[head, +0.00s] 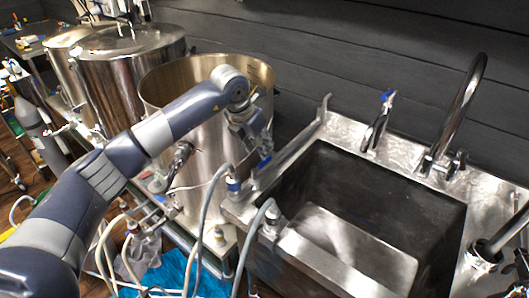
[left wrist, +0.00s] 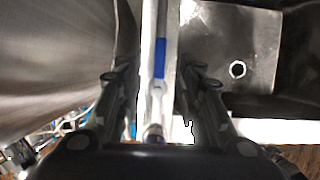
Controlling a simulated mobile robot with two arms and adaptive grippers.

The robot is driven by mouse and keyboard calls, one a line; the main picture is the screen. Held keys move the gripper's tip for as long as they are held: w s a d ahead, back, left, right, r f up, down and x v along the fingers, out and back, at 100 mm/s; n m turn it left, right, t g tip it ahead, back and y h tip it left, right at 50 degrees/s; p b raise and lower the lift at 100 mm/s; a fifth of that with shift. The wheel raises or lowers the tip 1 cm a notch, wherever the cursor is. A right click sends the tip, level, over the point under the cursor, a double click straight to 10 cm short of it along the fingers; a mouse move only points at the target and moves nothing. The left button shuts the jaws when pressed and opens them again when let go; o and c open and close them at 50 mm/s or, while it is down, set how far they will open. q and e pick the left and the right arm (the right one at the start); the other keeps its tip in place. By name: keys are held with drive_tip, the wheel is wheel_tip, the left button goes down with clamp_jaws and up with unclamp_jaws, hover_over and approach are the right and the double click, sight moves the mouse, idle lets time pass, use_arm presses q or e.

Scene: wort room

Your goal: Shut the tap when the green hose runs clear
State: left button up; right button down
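My left gripper (head: 260,152) is over the rail between the open pot and the sink. In the left wrist view its two fingers (left wrist: 155,78) are spread, one on each side of a tap's blue lever (left wrist: 160,58) on a metal pipe. Gaps show between the fingers and the lever. The lever also shows beside the gripper in the head view (head: 263,162). Grey hoses (head: 204,215) loop up to fittings at the sink's front left edge. I cannot tell which hose is the green one, or whether its flow is clear.
The dark sink basin (head: 370,185) lies right of the gripper, with a tall faucet (head: 460,105) and a small blue-handled tap (head: 378,125) behind it. The open steel pot (head: 160,88) stands close on the left. Several hoses clutter the front.

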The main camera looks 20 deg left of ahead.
sight(266, 160)
use_arm(q)
drive_tip(key=p+x, duration=0.1)
drive_tip(key=x, duration=0.5)
drive_tip(key=shift+w+f, duration=0.2)
drive_tip(key=shift+f, duration=0.1)
drive_tip(key=shift+c, duration=0.3)
clamp_jaws()
